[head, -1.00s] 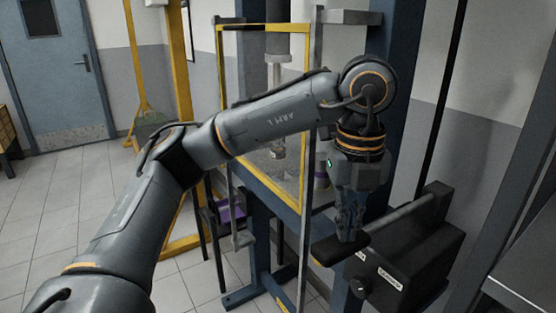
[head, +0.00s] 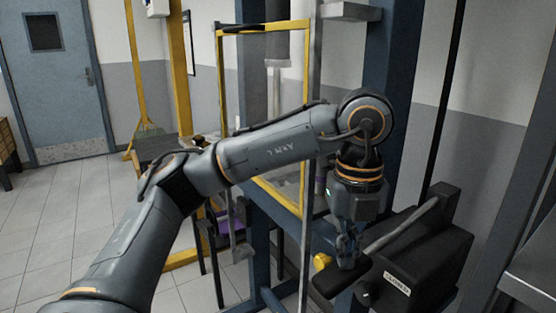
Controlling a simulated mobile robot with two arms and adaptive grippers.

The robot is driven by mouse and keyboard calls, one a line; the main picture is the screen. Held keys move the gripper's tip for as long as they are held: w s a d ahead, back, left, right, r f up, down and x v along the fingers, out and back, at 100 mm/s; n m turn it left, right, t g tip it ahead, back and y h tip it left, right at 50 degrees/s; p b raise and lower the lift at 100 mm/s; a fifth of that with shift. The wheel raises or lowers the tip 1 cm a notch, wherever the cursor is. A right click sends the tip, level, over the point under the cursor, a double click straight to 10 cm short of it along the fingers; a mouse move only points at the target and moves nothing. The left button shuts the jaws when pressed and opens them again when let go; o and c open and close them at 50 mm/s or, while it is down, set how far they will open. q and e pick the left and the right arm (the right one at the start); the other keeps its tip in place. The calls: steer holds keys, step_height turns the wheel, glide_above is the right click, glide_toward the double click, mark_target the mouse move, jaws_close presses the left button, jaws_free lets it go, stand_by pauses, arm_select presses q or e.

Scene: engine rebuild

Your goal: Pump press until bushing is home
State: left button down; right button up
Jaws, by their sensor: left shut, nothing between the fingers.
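The press (head: 262,222) is a blue frame with a yellow-edged guard (head: 221,80). A ram (head: 278,62) shows through the guard's upper part. My left arm crosses in front of the guard and hides the work area, so I cannot make out the bushing. The black pump unit (head: 425,265) is at the right, with a grey lever (head: 405,222) ending in a dark grip (head: 330,282). My left gripper (head: 347,264) is shut and empty, pointing down with its fingertips at the top of the grip. My right gripper is not in view.
A yellow knob (head: 322,261) is beside the grip. The pump carries a label reading closed (head: 397,284). A yellow hoist frame (head: 178,90) stands behind the press. A grey shelf edge (head: 530,285) is at the lower right. The tiled floor at left is clear.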

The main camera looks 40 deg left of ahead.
arm_select(q)
step_height(320, 180, up, 15)
steer(key=p, duration=1.1)
steer(key=shift+f, duration=0.2)
steer(key=shift+f+b, duration=2.75)
steer(key=shift+f, duration=0.8)
step_height(320, 180, up, 7)
steer(key=p, duration=0.6)
steer(key=shift+r, duration=0.15)
step_height(320, 180, up, 5)
steer(key=p, duration=0.4)
